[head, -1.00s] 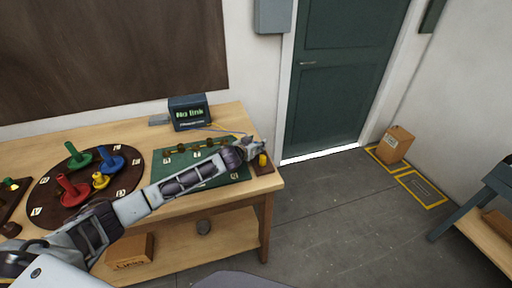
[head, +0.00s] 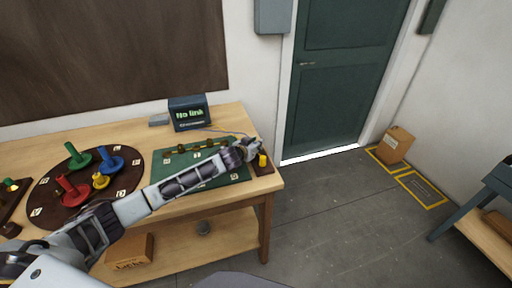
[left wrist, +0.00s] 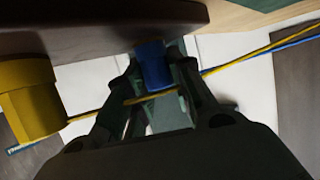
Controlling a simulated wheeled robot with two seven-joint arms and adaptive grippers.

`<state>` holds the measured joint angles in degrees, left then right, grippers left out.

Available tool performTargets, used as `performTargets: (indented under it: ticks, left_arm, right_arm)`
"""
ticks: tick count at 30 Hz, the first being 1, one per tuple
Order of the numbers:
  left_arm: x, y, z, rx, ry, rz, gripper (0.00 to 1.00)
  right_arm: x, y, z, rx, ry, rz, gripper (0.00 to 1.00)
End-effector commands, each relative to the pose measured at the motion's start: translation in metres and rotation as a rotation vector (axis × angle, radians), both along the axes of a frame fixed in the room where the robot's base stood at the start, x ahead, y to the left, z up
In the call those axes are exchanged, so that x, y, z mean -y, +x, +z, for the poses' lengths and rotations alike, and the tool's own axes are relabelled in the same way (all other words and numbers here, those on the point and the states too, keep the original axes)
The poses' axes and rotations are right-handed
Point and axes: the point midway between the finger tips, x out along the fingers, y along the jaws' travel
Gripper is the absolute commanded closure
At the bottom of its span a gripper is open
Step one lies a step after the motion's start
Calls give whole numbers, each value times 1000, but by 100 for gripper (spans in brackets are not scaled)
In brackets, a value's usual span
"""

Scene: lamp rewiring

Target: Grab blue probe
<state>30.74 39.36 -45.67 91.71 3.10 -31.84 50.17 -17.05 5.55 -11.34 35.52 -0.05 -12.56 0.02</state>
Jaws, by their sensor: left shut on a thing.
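The blue probe (left wrist: 152,66) is between the fingers of my left gripper (left wrist: 152,92) in the left wrist view, and the fingers are shut on it. Its upper end meets the dark brown holder (left wrist: 80,38); I cannot tell whether it is still seated there. In the head view my left gripper (head: 250,148) is at the right end of the bench and hides the blue probe. The yellow probe (head: 262,160) stands beside it and also shows at the left of the wrist view (left wrist: 28,100). My right gripper is out of view.
A green board (head: 165,168) lies under my left forearm. A meter reading "No link" (head: 189,113) stands behind it, with thin leads running toward the probes. A round brown tray (head: 45,190) with colored pegs is at the left.

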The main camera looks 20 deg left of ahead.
Motion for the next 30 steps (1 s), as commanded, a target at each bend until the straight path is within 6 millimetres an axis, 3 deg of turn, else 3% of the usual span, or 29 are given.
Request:
performTargets:
  ticks: [11,24,30]
  left_arm:
    - [0,1,17,3,-1,0,99]
    - [0,0,78,2,-1,-1,99]
    - [0,0,96,1,0,1,99]
  right_arm:
    - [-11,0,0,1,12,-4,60]
    - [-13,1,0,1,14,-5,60]
    - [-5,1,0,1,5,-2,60]
